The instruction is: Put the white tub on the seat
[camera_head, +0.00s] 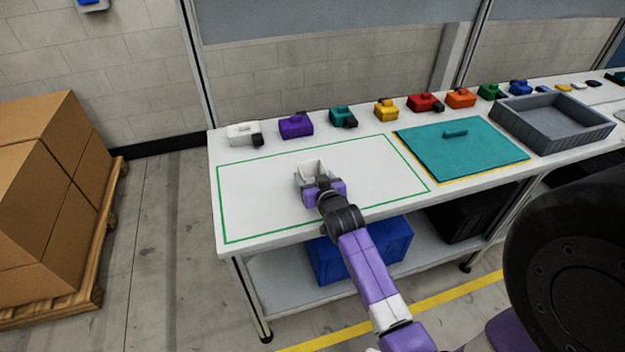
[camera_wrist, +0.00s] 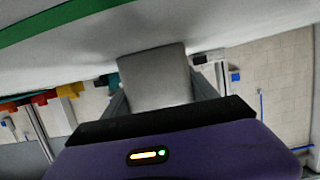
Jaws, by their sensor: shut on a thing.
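The white tub (camera_head: 311,169) is an open-topped, light box above the middle-right of the green-outlined area of the table. My gripper (camera_head: 318,184) is shut on it from the near side. In the wrist view the tub (camera_wrist: 155,75) shows as a pale block between the two dark fingers (camera_wrist: 162,92), its end close to the white tabletop. I cannot tell whether it touches the table. No part is clearly marked as the seat; the green outline (camera_head: 290,158) is bare white tabletop inside, and a teal board (camera_head: 470,155) with a handle lies right of it in a yellow outline.
A row of coloured blocks, including a white one (camera_head: 241,134), purple (camera_head: 296,126) and red (camera_head: 424,103), stands along the back edge of the white table (camera_head: 232,250). A grey tray (camera_head: 590,130) is at right. A blue crate (camera_head: 390,240) sits on the lower shelf. Cartons (camera_head: 40,200) stand left.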

